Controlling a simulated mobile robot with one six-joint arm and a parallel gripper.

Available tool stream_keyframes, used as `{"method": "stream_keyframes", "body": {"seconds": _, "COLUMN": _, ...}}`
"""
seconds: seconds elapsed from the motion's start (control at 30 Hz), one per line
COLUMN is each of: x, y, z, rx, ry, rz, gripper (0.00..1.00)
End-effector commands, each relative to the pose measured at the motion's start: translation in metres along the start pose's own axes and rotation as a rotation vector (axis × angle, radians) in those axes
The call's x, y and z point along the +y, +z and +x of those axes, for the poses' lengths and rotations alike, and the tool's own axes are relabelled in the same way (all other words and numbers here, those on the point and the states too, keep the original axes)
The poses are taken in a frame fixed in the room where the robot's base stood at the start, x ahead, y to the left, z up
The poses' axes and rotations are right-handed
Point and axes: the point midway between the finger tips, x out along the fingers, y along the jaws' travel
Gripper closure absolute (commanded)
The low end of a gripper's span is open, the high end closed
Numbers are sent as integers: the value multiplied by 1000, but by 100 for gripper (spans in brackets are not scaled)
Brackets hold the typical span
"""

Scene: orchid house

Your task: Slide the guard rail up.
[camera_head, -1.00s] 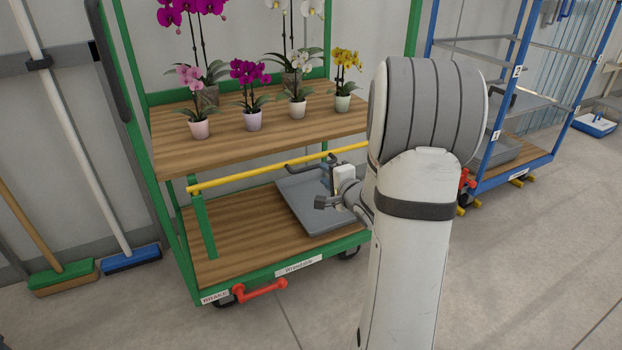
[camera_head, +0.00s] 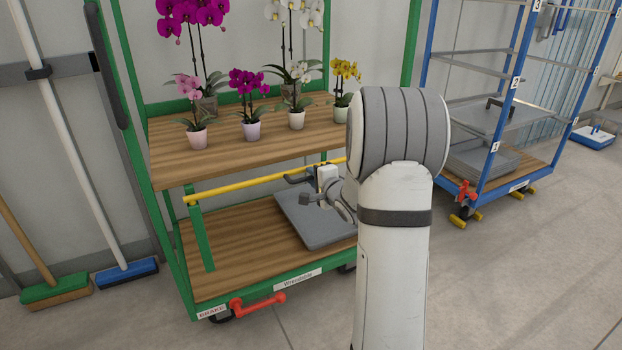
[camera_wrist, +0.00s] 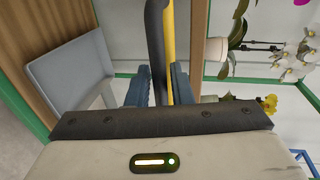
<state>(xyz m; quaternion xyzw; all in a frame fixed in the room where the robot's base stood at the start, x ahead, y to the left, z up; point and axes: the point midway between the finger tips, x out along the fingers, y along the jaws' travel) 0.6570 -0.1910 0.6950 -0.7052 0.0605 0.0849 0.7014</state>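The guard rail (camera_head: 255,181) is a yellow bar across the front of the green trolley, just below its upper deck and resting at a green post on the left. A black handle (camera_head: 296,179) stands out from the rail. In the wrist view the handle (camera_wrist: 156,40) runs upright beside the yellow rail (camera_wrist: 169,30). My gripper (camera_head: 306,184) is at the handle. Its blue fingers (camera_wrist: 160,80) stand on either side of the handle, apart, with no clear squeeze on it. My arm hides the rail's right end.
Several potted orchids (camera_head: 251,128) stand on the upper deck (camera_head: 215,159), above the rail. A grey tray (camera_head: 325,232) lies on the lower deck. A red brake lever (camera_head: 258,305) sticks out at the trolley's foot. A blue rack (camera_head: 499,110) stands right; brooms (camera_head: 126,271) lean left.

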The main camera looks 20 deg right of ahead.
Motion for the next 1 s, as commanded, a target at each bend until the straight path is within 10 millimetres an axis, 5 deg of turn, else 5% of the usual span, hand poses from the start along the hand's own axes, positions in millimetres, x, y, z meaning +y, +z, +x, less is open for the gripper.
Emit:
{"method": "stream_keyframes", "body": {"seconds": 0.23, "x": 0, "y": 0, "z": 0, "rx": 1, "ry": 0, "rz": 0, "gripper": 100}}
{"method": "stream_keyframes", "body": {"seconds": 0.73, "x": -1, "y": 2, "z": -1, "rx": -1, "ry": 1, "rz": -1, "gripper": 100}}
{"method": "stream_keyframes", "body": {"seconds": 1.0, "x": -20, "y": -2, "z": -5, "rx": 1, "ry": -3, "rz": -1, "gripper": 100}}
